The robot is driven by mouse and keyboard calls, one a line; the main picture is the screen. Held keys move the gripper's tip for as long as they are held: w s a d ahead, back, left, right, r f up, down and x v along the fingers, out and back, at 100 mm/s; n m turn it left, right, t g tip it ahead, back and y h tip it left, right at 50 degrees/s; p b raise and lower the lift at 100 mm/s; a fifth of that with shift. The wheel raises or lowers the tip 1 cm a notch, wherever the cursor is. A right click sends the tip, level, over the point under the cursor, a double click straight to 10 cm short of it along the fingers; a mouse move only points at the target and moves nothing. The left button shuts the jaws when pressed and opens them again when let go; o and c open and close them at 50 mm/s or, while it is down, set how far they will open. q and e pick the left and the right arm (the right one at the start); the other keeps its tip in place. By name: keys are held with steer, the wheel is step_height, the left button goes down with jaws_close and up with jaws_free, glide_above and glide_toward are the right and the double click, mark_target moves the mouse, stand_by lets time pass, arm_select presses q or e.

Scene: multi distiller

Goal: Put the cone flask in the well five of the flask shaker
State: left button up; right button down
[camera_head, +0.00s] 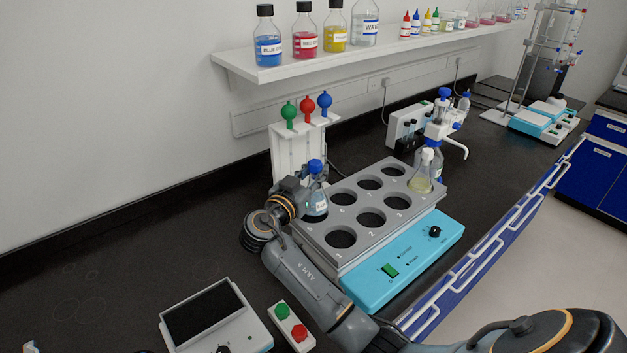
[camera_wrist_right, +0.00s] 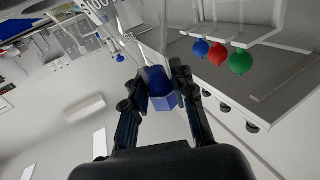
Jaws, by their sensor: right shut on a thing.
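The flask shaker (camera_head: 372,261) is a grey block with two rows of round wells and a light blue front panel. My left gripper is out of view.
A white-capped flask (camera_head: 421,184) stands in the front-right well. A white stand (camera_head: 293,150) with green, red and blue bulbs is close behind the held flask. A switch box (camera_head: 291,325) and a screen device (camera_head: 213,318) lie in front. Bottles line the shelf (camera_head: 285,72) above.

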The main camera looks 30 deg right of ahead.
step_height(320, 180, down, 3)
steer(key=shift+w+a+f+p, duration=0.1)
steer(key=shift+w+a+p, duration=0.05)
steer(key=shift+p, duration=0.8)
steer(key=shift+f, duration=0.2)
steer(key=c, duration=1.1)
jaws_free()
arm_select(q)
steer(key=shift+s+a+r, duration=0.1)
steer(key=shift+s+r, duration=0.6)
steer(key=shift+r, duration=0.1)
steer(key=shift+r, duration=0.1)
